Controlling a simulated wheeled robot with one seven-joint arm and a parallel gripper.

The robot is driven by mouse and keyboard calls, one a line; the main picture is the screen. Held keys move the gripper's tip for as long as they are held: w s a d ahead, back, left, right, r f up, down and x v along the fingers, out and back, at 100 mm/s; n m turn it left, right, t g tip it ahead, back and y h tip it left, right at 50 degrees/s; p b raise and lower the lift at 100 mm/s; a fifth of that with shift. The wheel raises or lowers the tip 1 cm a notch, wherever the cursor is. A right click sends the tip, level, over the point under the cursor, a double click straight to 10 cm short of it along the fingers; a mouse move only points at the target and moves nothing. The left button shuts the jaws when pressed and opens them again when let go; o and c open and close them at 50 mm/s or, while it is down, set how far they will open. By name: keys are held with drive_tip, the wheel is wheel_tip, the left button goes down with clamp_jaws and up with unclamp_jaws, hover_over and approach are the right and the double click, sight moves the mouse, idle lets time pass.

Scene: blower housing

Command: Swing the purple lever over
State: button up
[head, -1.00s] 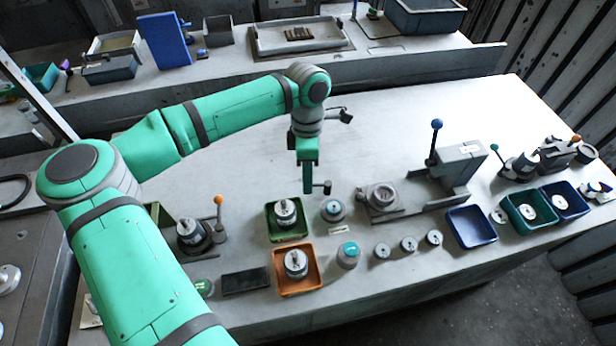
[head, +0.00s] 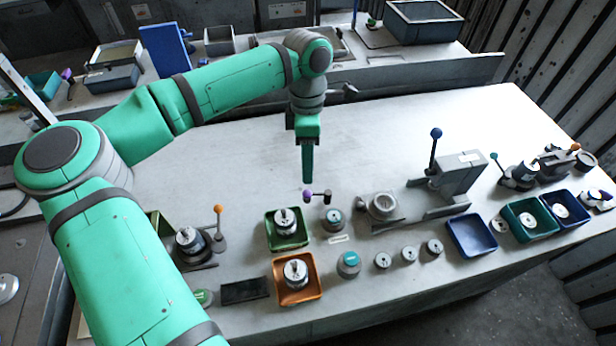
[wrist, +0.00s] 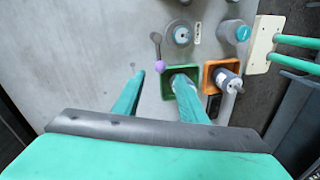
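The purple lever is a short dark arm with a purple knob (head: 308,194). It stands beside a round grey device (head: 333,219) near the front middle of the bench. In the wrist view the purple knob (wrist: 159,66) is at the lever's near end, to the left of the green tray and the device's disc (wrist: 180,36). My gripper (head: 307,181) points down just above the knob and looks apart from it. In the wrist view my gripper (wrist: 160,76) has its two fingers spread, with the knob showing near the gap between their tips and nothing held.
A green tray (head: 271,240) and an orange tray (head: 280,299), each with a part in it, stand close by. To the right are a grey clamp fixture with a blue-knobbed lever (head: 434,155) and a blue tray (head: 457,238). The bench behind is clear.

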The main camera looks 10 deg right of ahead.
drive_tip(key=shift+w+r, duration=0.15)
drive_tip(key=shift+r, duration=0.6)
drive_tip(key=shift+w+r, duration=0.1)
drive_tip(key=shift+r, duration=0.6)
drive_tip(key=shift+d, duration=0.1)
